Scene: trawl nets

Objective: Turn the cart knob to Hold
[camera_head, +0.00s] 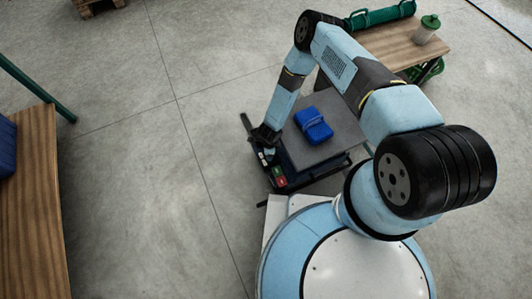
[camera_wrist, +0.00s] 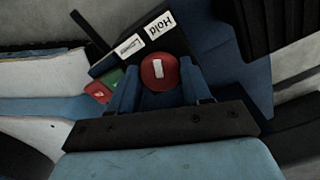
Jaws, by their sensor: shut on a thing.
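The red knob (camera_wrist: 159,73) with a white mark sits between the two blue fingers of my gripper (camera_wrist: 158,82) in the wrist view. My gripper is shut on it. The white mark runs nearly up and down in the picture, toward the side with the Hold label (camera_wrist: 161,25). A second white label (camera_wrist: 125,46), partly legible as "Lower", is left of Hold. In the head view my gripper (camera_head: 265,138) is at the left edge of the cart (camera_head: 345,131), where the knob is hidden.
A blue case (camera_head: 314,125) lies on the cart top. Green and red buttons (camera_head: 280,178) are at the cart's near left corner. A wooden bench (camera_head: 395,45) with a green-lidded container (camera_head: 427,28) stands behind. Another wooden table (camera_head: 38,200) is at left; open floor lies between.

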